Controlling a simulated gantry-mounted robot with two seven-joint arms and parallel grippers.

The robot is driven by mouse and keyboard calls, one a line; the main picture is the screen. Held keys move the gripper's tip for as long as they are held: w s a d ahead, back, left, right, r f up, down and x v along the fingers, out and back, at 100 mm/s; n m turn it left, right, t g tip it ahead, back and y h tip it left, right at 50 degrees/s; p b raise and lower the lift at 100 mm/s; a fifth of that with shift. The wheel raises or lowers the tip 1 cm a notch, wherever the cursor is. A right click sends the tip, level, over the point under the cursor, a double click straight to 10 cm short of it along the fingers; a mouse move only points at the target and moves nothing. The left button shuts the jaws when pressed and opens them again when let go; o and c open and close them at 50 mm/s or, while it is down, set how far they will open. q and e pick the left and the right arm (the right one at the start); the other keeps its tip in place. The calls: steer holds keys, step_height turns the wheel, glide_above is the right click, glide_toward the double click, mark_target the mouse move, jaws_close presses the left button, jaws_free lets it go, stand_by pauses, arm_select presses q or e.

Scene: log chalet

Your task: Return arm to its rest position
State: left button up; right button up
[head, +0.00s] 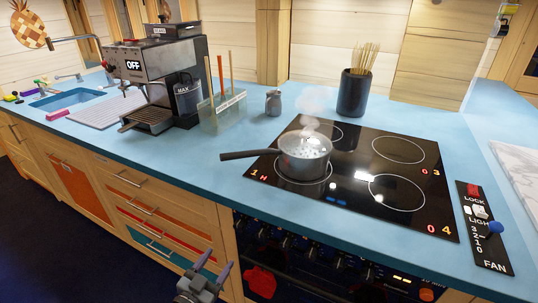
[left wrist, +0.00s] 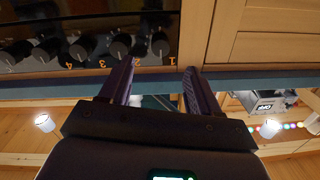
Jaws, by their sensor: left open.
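My left gripper (head: 207,275) shows at the bottom of the head view, in front of the cabinet fronts and below the counter's front edge. It is open, with nothing between its fingers. In the left wrist view its two dark fingers (left wrist: 158,78) stand apart. Behind them, that view shows the oven's knob panel (left wrist: 85,48) and a wooden cabinet front. The left gripper touches nothing that I can see. My right gripper is in neither view.
The blue counter (head: 235,135) carries a steaming pot (head: 304,155) on the black hob (head: 370,155). Its handle points left. A coffee machine (head: 155,75), a utensil holder (head: 353,92) and a switch panel (head: 484,225) are there too. Drawer handles (head: 140,208) protrude left of my gripper.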

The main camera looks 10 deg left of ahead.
arm_select(q)
steer(key=s+d+f+n+g+y, duration=0.15)
steer(key=s+f+g, duration=0.25)
steer(key=s+f, duration=0.65)
steer(key=s+a+n+g+y, duration=0.1)
steer(key=s+n+g+y, duration=0.1)
steer(key=s+g, duration=1.2)
steer(key=s+r+t+p, duration=0.2)
steer(key=r+p, duration=0.8)
steer(key=s+r+t+p, duration=0.2)
steer(key=r+p, duration=0.8)
steer(key=p, duration=0.1)
steer(key=shift+a+r, duration=0.15)
steer(key=shift+r, duration=0.2)
steer(key=shift+m, duration=0.25)
